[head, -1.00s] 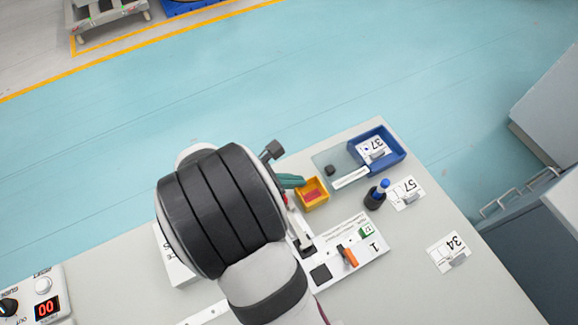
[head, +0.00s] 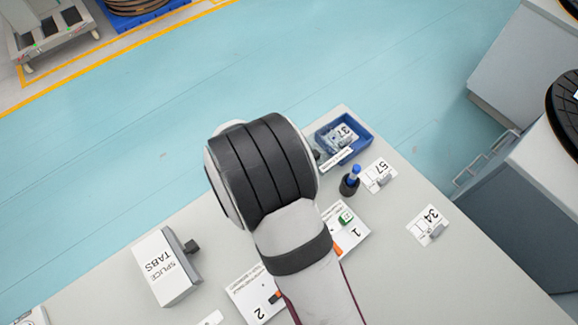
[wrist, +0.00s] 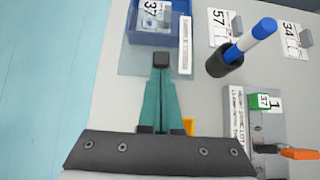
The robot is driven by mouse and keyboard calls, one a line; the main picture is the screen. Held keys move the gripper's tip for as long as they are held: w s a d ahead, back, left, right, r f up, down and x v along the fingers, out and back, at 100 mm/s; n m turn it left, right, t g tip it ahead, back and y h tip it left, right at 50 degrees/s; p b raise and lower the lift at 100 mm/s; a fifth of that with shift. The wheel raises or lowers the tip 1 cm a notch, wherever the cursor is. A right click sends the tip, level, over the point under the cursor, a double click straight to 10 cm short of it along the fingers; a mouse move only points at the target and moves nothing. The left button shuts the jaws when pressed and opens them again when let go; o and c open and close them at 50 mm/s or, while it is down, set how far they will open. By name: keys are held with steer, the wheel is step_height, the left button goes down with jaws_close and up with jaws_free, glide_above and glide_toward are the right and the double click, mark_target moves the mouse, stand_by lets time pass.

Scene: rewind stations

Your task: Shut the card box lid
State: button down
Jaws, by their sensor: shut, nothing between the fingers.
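The card box (head: 364,150) is an open blue box at the far end of the table, with a white card marked 37 (head: 345,133) in it. Its lid looks to be the clear panel (wrist: 131,62) lying folded out beside the box in the wrist view, with a white label strip along the box side. A dark knob (wrist: 160,59) sits on the panel. My gripper (wrist: 160,75) is shut and empty, its teal fingertips right at the knob; I cannot tell whether they touch. In the head view my arm hides the fingers and most of the lid.
A blue-capped marker in a black holder (head: 349,184) stands close to the right of the box. Cards 57 (head: 379,173) and 34 (head: 428,224) lie beyond it. A SPLICE TABS box (head: 166,267) stands left.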

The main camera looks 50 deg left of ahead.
glide_toward(337, 142)
steer(key=x, duration=0.5)
